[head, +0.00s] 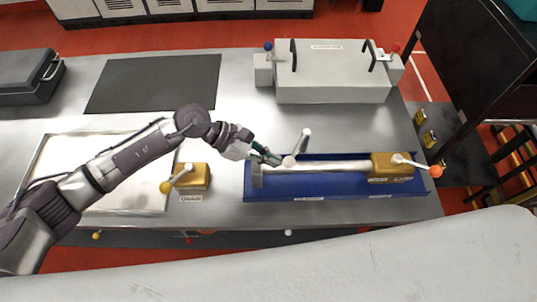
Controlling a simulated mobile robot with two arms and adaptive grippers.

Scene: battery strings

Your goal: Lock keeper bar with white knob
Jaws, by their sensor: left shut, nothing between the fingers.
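A lever with a white knob (306,131) stands at the left part of the blue tray (330,196), angled up and slightly right from its round pale pivot (288,161). A long silver bar (330,166) lies along the tray, from a grey end block (257,177) to a brass block (390,165). My left gripper (274,158) is shut and empty, with its fingertips close to the lever's pivot end; I cannot tell whether they touch. The gripper partly hides the bar's left end. My right gripper is not in view.
A lever with an orange knob (436,171) sits on the brass block. Left of the tray is a brass block with a yellow knob (166,187). A grey housing (330,75) stands behind. A dark mat (150,83) leaves free room at back left.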

